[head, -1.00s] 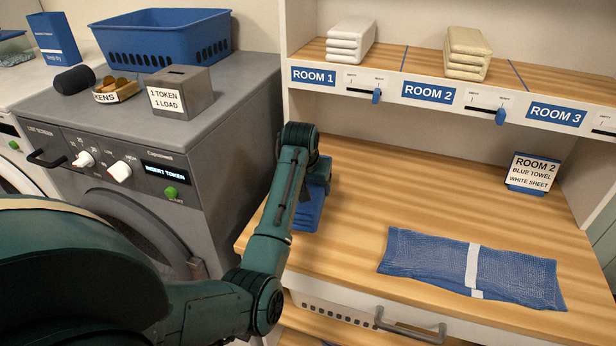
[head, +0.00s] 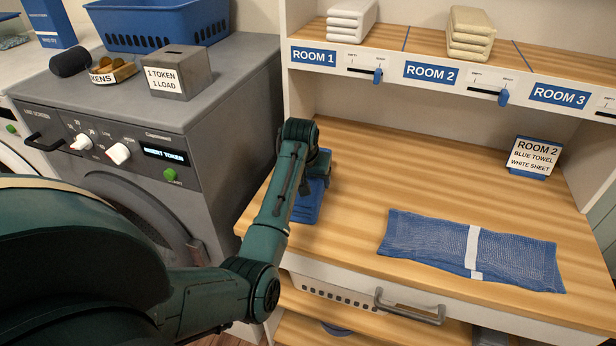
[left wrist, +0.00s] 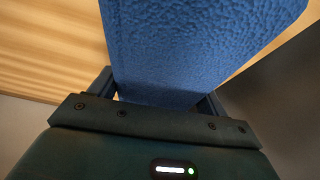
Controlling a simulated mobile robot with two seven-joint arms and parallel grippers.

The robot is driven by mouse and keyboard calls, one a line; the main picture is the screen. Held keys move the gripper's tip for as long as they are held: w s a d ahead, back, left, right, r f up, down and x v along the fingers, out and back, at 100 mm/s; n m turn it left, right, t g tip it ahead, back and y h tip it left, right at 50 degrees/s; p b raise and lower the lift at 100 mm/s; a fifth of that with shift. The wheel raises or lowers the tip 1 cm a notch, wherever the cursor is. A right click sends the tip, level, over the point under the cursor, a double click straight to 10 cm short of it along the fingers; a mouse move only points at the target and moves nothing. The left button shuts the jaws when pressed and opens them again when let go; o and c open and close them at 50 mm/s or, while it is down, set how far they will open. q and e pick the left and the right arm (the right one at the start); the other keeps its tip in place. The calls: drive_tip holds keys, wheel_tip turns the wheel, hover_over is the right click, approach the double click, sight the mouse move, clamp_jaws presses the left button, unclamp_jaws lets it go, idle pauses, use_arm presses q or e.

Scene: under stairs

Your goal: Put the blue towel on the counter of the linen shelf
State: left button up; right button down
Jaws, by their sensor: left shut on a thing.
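The blue towel (head: 307,203) is at the left end of the wooden counter (head: 350,170) of the linen shelf, partly hidden by my left arm. My left gripper (head: 320,165) is shut on it. In the left wrist view the towel (left wrist: 190,50) fills the space between the fingers and extends beyond them, with wood to its left. I cannot tell whether the towel touches the counter. My right gripper is not in view.
A flat blue mesh piece with a white band (head: 472,250) lies on the counter's front right. A ROOM 2 card (head: 535,158) reads blue towel, white sheet. White (head: 351,24) and cream (head: 470,33) stacks sit above. A grey washer (head: 150,120) stands left. The counter's middle is clear.

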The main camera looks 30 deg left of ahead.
use_arm(q)
drive_tip(key=shift+f, duration=0.2)
drive_tip(key=o, duration=1.1)
drive_tip(key=shift+c, duration=0.2)
drive_tip(key=o, duration=0.4)
drive_tip(key=shift+r, duration=0.1)
drive_tip(key=v, duration=1.3)
drive_tip(key=shift+s, duration=0.1)
